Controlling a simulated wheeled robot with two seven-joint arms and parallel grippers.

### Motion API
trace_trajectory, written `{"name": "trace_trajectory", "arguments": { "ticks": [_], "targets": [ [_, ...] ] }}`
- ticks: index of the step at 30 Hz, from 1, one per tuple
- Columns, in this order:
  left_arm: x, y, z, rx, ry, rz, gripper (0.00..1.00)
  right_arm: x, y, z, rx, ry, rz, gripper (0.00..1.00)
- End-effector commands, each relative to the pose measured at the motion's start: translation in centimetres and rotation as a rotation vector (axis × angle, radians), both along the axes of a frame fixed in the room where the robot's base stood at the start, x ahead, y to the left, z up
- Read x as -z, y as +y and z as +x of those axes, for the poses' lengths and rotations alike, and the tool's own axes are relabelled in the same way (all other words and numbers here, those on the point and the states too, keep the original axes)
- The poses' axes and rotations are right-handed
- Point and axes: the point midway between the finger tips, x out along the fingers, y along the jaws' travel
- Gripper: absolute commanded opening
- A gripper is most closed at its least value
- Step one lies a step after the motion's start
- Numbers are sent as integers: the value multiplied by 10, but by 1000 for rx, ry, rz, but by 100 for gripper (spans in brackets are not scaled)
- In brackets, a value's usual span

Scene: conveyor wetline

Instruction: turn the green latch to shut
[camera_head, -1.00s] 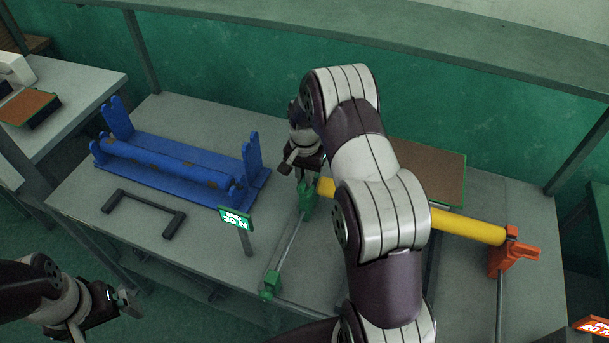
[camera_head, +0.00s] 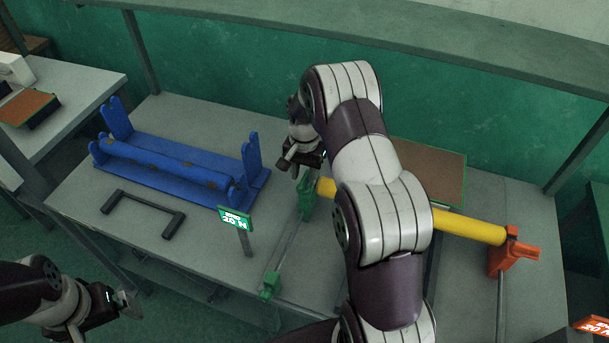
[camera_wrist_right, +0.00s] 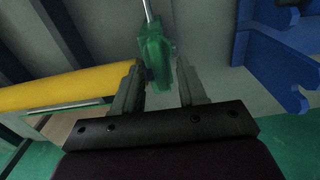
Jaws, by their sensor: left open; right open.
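A green latch (camera_head: 306,202) stands at the left end of the yellow roller, with a thin rod running from it to a small green block (camera_head: 270,285) near the table's front edge. My right gripper (camera_head: 302,170) is just above and behind the green latch, partly hidden by my arm. In the right wrist view, the green latch (camera_wrist_right: 155,52) shows between and just beyond the two spread fingers of my right gripper (camera_wrist_right: 158,80). I cannot tell whether a finger touches it. My left gripper (camera_head: 128,302) is open and empty, off the table's front left.
The yellow roller (camera_head: 468,226) runs right to an orange bracket (camera_head: 512,255). A blue stand (camera_head: 180,165) with a blue roller is on the left, with a black handle (camera_head: 142,212) in front. A green sign (camera_head: 235,219) stands close to the rod.

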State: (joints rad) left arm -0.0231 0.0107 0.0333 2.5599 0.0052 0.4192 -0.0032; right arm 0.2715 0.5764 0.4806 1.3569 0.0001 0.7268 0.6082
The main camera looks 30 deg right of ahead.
Motion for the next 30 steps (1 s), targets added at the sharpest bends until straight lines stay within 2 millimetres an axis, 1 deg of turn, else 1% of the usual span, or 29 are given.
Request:
{"name": "trace_trajectory", "arguments": {
  "ticks": [1,7,9,11,12,16,30],
  "targets": [
    [7,0,0,0,0,0,100,-7,0,1,0,-5,-1,42],
    [23,0,0,0,0,0,100,-62,0,0,0,-7,-2,42],
    [12,0,0,0,1,0,100,-86,0,0,0,-3,-1,42],
    [8,0,0,0,0,0,100,-98,0,-1,0,-2,-1,42],
    [-4,0,0,0,0,0,100,-109,1,-1,0,-1,-1,42],
    [-10,0,0,0,0,0,100,-117,1,-1,0,1,0,42],
    [-8,0,0,0,0,0,100,-116,1,-1,0,-1,-1,42]
  ]
}}
